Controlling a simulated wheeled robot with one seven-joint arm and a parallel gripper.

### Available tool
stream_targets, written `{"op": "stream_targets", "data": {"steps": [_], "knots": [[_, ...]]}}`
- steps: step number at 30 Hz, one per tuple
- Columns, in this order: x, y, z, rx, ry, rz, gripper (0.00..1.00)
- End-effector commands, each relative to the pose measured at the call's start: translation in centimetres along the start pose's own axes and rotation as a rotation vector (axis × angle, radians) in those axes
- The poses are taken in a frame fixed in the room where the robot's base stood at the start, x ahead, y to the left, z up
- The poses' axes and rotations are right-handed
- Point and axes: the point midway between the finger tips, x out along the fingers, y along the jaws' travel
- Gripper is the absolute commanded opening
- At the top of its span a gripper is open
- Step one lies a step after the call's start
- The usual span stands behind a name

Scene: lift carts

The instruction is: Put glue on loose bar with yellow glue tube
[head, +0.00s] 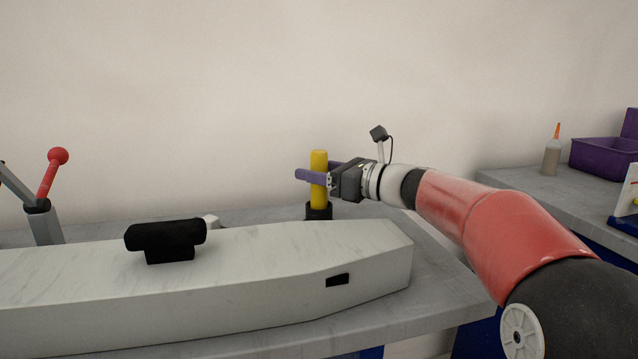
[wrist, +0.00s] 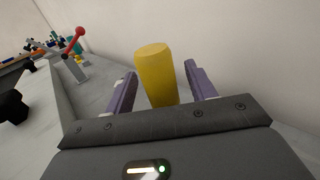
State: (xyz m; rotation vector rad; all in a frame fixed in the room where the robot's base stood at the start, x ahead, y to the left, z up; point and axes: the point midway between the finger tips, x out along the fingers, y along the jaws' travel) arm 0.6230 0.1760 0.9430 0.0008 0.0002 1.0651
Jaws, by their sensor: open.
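The yellow glue tube (head: 319,165) stands upright in a black holder (head: 319,211) on the grey table, behind the long pale beam. My gripper (head: 312,175) is open, with its purple fingers on either side of the tube. In the wrist view the tube (wrist: 156,73) stands between the two fingers (wrist: 158,88), with a gap visible on each side. I cannot make out which part is the loose bar. A black T-shaped piece (head: 166,240) sits on top of the pale beam.
The long pale beam (head: 250,275) fills the front of the table. A red-knobbed lever (head: 50,180) stands at the left. On a second table at the right are a bottle with an orange tip (head: 552,152) and a purple bin (head: 600,155). A wall is close behind.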

Motion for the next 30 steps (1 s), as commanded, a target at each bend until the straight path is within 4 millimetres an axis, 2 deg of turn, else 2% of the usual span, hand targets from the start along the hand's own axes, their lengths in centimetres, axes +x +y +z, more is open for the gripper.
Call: {"op": "stream_targets", "data": {"steps": [2,13,22,26,30], "knots": [[0.0,0.0,0.0,0.0,0.0,0.0,0.53],[-0.1,0.0,0.0,-0.001,0.0,0.0,0.04],[-0.1,0.0,0.7,-0.004,-0.001,0.0,0.04],[-0.1,0.0,2.8,-0.005,-0.003,0.0,0.04],[-0.1,0.0,5.8,-0.007,-0.003,-0.001,0.04]]}}
